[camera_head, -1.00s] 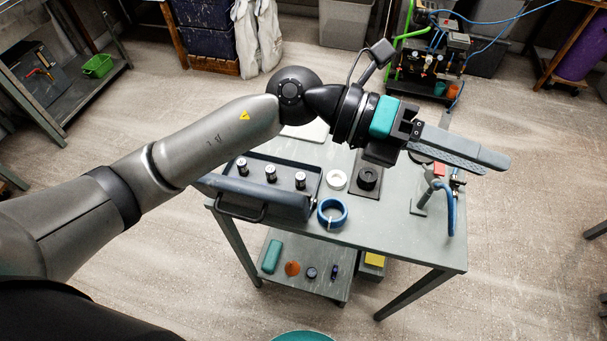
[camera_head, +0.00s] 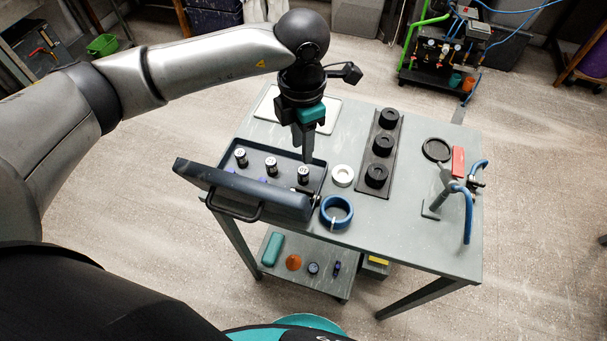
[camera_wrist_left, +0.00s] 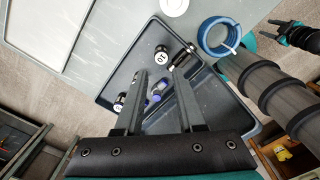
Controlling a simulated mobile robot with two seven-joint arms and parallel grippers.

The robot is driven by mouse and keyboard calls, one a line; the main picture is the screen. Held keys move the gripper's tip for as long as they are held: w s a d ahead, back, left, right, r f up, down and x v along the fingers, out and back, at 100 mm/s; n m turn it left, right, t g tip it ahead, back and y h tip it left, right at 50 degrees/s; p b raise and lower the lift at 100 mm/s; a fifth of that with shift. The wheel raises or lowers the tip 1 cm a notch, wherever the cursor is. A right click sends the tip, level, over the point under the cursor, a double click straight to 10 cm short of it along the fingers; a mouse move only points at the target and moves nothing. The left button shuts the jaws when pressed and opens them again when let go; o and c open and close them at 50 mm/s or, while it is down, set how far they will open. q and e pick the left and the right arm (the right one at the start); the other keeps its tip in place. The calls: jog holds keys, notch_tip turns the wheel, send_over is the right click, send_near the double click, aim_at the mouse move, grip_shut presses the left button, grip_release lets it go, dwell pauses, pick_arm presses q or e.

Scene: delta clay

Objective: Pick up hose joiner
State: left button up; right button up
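I cannot tell for sure which piece is the hose joiner. A small blue-and-silver piece (camera_wrist_left: 155,92) lies in the dark tray (camera_wrist_left: 105,97), visible between my left fingers in the left wrist view. A dark, metallic piece (camera_wrist_left: 183,59) lies at the tray's corner. Dark cylinders with white tops stand in the tray, one at its right end (camera_head: 303,175). My left gripper (camera_head: 306,158) points down over the tray's far right side. Its fingers are apart and empty in the left wrist view (camera_wrist_left: 160,80). My right gripper (camera_wrist_left: 300,37) seems to show at that view's right edge.
The tray's raised lid (camera_head: 245,190) stands along its front. A white ring (camera_head: 342,175) and a blue coil (camera_head: 336,212) sit right of it. A black rack (camera_head: 367,188) and a stand with a blue hose (camera_head: 467,215) are further right. A pale sheet (camera_head: 330,112) lies behind.

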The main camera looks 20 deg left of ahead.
aim_at(303, 171)
pick_arm(q)
notch_tip(303, 171, down, 10)
jog(key=shift+d+r+b, duration=0.15)
jog(key=shift+r+b, duration=0.1)
jog(key=shift+b, duration=0.35)
grip_shut()
